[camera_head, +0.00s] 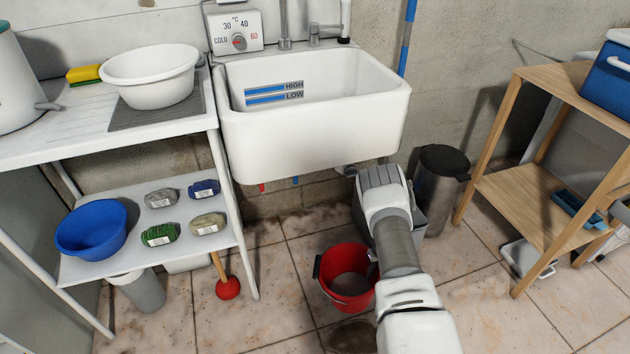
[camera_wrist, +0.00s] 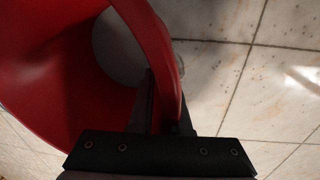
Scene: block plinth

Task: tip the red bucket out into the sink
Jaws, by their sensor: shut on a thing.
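The red bucket (camera_head: 350,258) is low in front of the sink, roughly upright, with its mouth facing up and something greyish inside at the bottom. I cannot tell whether it touches the floor. In the wrist view the red bucket (camera_wrist: 60,100) fills the left side, and its rim wall runs between the two fingers of my gripper (camera_wrist: 168,108). My gripper is shut on that rim. In the head view my arm hides most of the gripper. The white sink (camera_head: 310,145) is on the wall, above and behind the bucket, with HIGH and LOW marks inside.
A white table (camera_head: 160,140) at left holds a white basin (camera_head: 150,80) and a sponge (camera_head: 84,73); its shelf holds a blue bowl (camera_head: 92,230) and several packets. A plunger (camera_head: 228,287) stands below. A dark bin (camera_head: 437,190) and wooden shelf (camera_head: 520,215) are at right.

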